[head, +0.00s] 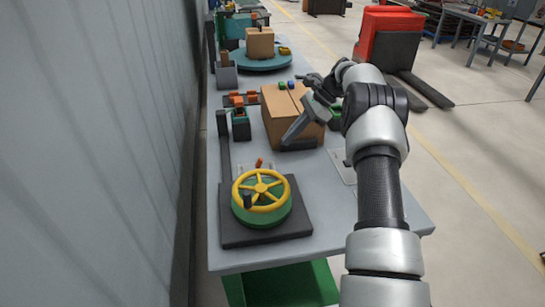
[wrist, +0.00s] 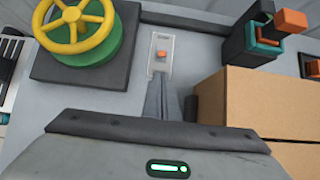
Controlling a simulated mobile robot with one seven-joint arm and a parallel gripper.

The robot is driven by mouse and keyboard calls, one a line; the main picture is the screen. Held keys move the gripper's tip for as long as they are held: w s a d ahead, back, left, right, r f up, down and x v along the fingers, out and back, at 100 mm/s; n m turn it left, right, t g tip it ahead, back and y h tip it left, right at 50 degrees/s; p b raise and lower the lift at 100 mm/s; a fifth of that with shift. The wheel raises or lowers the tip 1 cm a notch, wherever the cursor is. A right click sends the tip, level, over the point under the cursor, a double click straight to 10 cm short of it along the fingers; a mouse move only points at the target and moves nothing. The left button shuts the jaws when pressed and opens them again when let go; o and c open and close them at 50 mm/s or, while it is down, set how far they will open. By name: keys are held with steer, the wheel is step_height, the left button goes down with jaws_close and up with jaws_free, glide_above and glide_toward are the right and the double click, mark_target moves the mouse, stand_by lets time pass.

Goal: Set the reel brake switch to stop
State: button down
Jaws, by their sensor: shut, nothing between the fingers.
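A small light plate with an orange switch (wrist: 161,54) sits on the bench top in the wrist view, beside the dark base of the green reel with a yellow handwheel (wrist: 75,22). I take it to be the reel brake switch; its markings are too small to read. In the head view the orange switch (head: 260,163) stands just behind the reel (head: 262,197). My gripper (wrist: 163,88) is shut and empty, its fingertips near the lower edge of the switch plate. Whether they touch it I cannot tell. In the head view my gripper (head: 288,142) is tilted down in front of the box.
A cardboard box (wrist: 270,105) stands close on the right of my gripper in the wrist view. A dark fixture with orange and teal parts (wrist: 262,35) is beyond it. Bare bench top lies around the switch.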

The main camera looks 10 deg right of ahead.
mark_target(261, 159)
steer(key=x, duration=1)
steer(key=shift+a+r+h+p, duration=0.25)
steer(key=shift+r+h+p, duration=0.2)
steer(key=shift+h, duration=0.25)
steer(key=shift+a+r+h+p, duration=0.55)
steer(key=shift+a+h+p, duration=0.15)
steer(key=shift+h+p, duration=0.4)
steer(key=h, duration=0.1)
steer(key=a+h+p, duration=0.1)
steer(key=shift+a+r+h, duration=0.15)
steer(key=shift+a+h, duration=0.05)
steer(key=shift+h, duration=0.1)
steer(key=shift+d, duration=0.15)
steer(key=shift+r+p, duration=0.55)
steer(key=shift+r, duration=0.2)
